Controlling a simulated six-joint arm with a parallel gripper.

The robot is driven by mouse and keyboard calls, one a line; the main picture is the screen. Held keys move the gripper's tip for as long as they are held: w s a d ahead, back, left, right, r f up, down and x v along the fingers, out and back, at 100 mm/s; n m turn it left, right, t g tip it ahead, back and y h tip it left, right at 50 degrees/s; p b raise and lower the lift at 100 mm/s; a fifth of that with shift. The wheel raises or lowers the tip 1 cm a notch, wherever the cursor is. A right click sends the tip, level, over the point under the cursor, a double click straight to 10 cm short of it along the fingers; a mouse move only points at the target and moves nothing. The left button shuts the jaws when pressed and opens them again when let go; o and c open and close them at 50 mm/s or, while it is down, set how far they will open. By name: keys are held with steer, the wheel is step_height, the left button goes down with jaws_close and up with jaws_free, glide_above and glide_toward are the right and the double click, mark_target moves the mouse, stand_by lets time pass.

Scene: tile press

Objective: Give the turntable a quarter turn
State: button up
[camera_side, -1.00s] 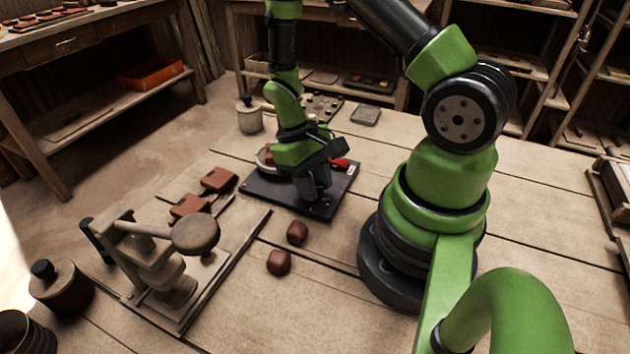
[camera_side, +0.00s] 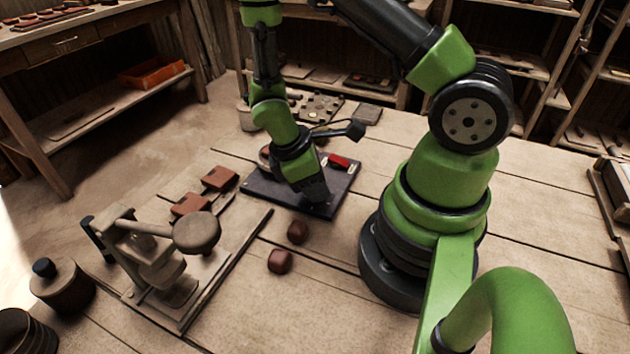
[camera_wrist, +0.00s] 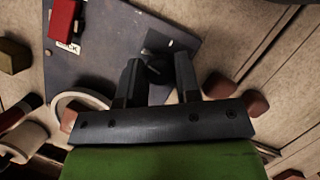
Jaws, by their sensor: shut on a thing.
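A dark slate board (camera_side: 262,189) lies on the bench with a pale round turntable (camera_side: 263,158) at its left far edge. In the wrist view the turntable (camera_wrist: 92,98) shows as a pale ring at lower left, partly hidden by my gripper, with a reddish-brown piece (camera_wrist: 68,121) at it. My gripper (camera_side: 318,203) is low over the board's near right part. In the wrist view my gripper (camera_wrist: 158,63) has its fingers on either side of a small dark knob-like part (camera_wrist: 150,64) on the board, and is shut on it. The exact contact is hard to see.
A red block (camera_side: 339,161) sits on the board behind my gripper. Two brown lumps (camera_side: 280,261) lie in front of the board. A press (camera_side: 197,232) and brown tiles (camera_side: 219,179) stand to the left. A tray of small pieces (camera_side: 322,106) lies behind.

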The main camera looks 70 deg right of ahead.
steer(key=shift+n+h, duration=0.3)
steer(key=shift+n, duration=0.6)
steer(key=o, duration=0.9)
steer(key=v, duration=1)
steer(key=shift+s+a, duration=0.15)
steer(key=shift+s, duration=0.05)
